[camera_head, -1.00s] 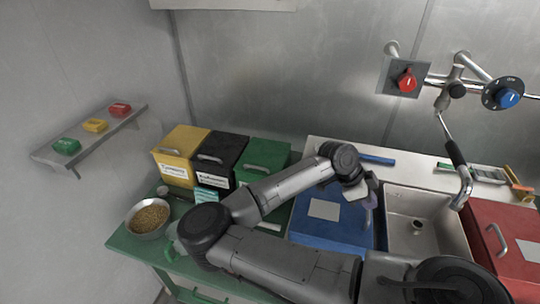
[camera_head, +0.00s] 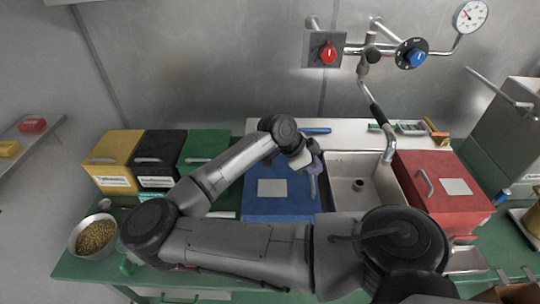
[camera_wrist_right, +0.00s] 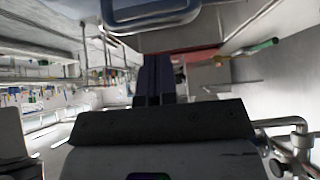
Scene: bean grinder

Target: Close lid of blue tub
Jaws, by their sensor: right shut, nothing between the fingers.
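The blue tub (camera_head: 262,208) stands on the worktop in the middle of the head view, left of the sink. Its blue lid (camera_head: 292,207) looks flat and down, with a pale label on top. My right arm crosses in front and hides part of the tub. My right gripper (camera_head: 314,184) is over the right side of the tub, pointing down. Its dark fingers show in the wrist view (camera_wrist_right: 160,75), shut and empty. I cannot tell whether they touch the lid. My left gripper is not in view.
A sink (camera_head: 352,190) lies to the right, with a tap (camera_head: 377,115) above it. A red tub (camera_head: 445,195) stands beyond it. Yellow (camera_head: 112,150), black (camera_head: 160,150) and green (camera_head: 203,150) bins stand left. A bowl of beans (camera_head: 95,235) is at the front left.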

